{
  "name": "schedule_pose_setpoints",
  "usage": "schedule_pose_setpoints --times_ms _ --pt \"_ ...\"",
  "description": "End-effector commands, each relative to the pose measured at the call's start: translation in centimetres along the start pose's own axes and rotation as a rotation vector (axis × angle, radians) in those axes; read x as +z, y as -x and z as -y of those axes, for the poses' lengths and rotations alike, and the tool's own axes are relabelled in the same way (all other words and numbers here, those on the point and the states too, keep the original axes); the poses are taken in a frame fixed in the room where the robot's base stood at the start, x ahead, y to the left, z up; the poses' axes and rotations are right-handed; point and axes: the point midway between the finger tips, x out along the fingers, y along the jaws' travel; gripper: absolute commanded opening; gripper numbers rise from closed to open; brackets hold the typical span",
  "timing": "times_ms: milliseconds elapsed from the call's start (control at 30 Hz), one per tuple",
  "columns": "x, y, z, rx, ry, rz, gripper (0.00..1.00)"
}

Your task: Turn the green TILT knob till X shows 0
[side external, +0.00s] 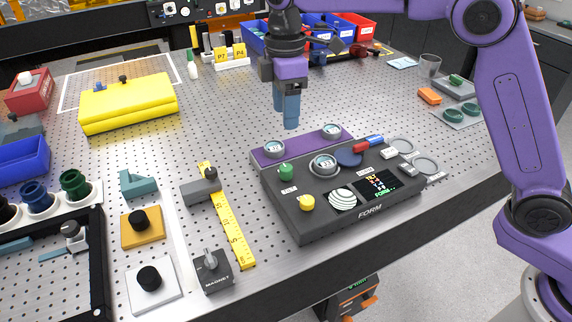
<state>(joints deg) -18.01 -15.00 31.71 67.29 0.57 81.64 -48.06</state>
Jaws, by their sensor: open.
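The green TILT knob (286,171) stands upright on the left part of the dark FORM interferometer (310,222). A yellow knob (307,202) sits in front of it. A small lit screen (383,186) is on the right of the front panel; its digits are too small to read, so I cannot tell what X shows. A round striped fringe display (342,199) is left of the screen. My gripper (290,124) points down above the back of the instrument, behind and higher than the green knob. It touches nothing visible, and its fingers look empty.
A yellow ruler (232,228) and grey clamp (201,190) lie to the left. A yellow case (128,104) lies further back.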

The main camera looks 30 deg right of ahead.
Motion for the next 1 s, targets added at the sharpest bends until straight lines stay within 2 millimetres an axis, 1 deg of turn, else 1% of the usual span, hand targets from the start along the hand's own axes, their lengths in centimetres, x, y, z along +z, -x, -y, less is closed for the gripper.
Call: schedule_pose_setpoints --times_ms 33,100,600,800,1000 --pt "0.1 -1.0 0.1 -0.004 0.0 0.003 0.57" --pt "0.1 -2.4 0.1 -0.004 0.0 0.004 0.57" --pt "0.1 -11.6 0.1 -0.003 -0.001 0.003 0.57" --pt "0.0 -13.9 0.1 -0.002 -0.001 0.001 0.57" --pt "0.0 -14.7 0.0 0.0 -0.001 -0.001 0.57"
